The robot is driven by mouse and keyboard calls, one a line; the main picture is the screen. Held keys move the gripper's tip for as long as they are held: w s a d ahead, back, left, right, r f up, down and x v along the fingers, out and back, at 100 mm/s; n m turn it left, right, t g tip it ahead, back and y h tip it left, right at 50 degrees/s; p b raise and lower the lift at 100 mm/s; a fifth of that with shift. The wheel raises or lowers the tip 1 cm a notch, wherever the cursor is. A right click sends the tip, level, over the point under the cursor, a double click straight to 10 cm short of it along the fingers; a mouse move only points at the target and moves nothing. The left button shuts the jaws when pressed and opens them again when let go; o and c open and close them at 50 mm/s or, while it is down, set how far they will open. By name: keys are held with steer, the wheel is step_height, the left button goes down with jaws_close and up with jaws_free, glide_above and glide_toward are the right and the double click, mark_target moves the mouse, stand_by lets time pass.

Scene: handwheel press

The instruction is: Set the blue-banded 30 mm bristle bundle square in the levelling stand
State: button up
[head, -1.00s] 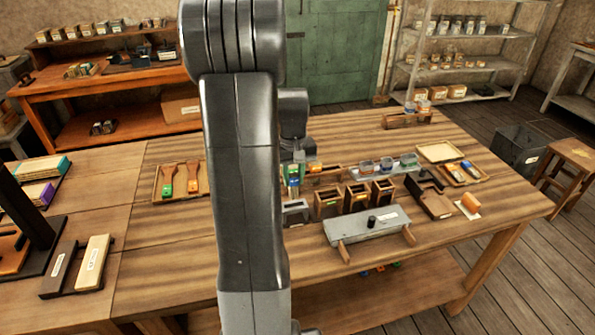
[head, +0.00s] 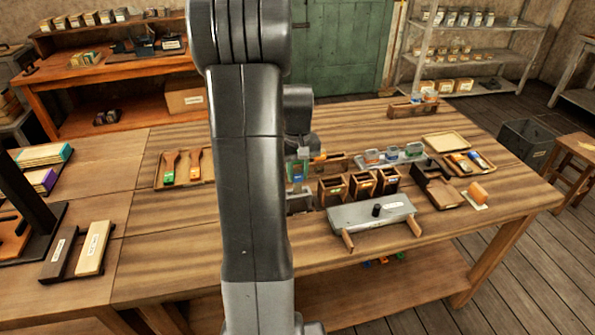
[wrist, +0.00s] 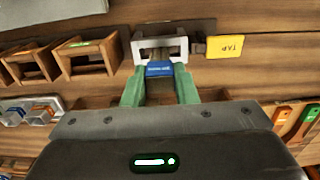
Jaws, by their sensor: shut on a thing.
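In the wrist view, my gripper (wrist: 159,80) has its green fingers closed on the sides of the blue-banded bristle bundle (wrist: 160,69). The band's printed label faces the camera. The levelling stand (wrist: 139,48), a light grey metal frame, is directly beyond the bundle, and the band overlaps its near opening. I cannot tell whether the bundle touches the stand's floor or stands square. In the head view, my gripper (head: 297,171) is just above the stand (head: 299,201), both partly hidden by my arm.
A yellow TAP label (wrist: 225,46) lies beside the stand. Several open wooden boxes (head: 332,188) stand close by, with a grey plate on wooden legs (head: 365,214) in front. A tray of brushes (head: 158,181) lies to the left. Bare tabletop lies between that tray and the front edge.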

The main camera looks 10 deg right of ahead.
steer(key=shift+f, duration=0.15)
stand_by(0.4)
steer(key=shift+f+b, duration=1.4)
steer(key=shift+f, duration=0.55)
steer(key=o, duration=1)
steer(key=shift+o, duration=0.2)
step_height(320, 180, up, 14)
steer(key=shift+f, duration=0.1)
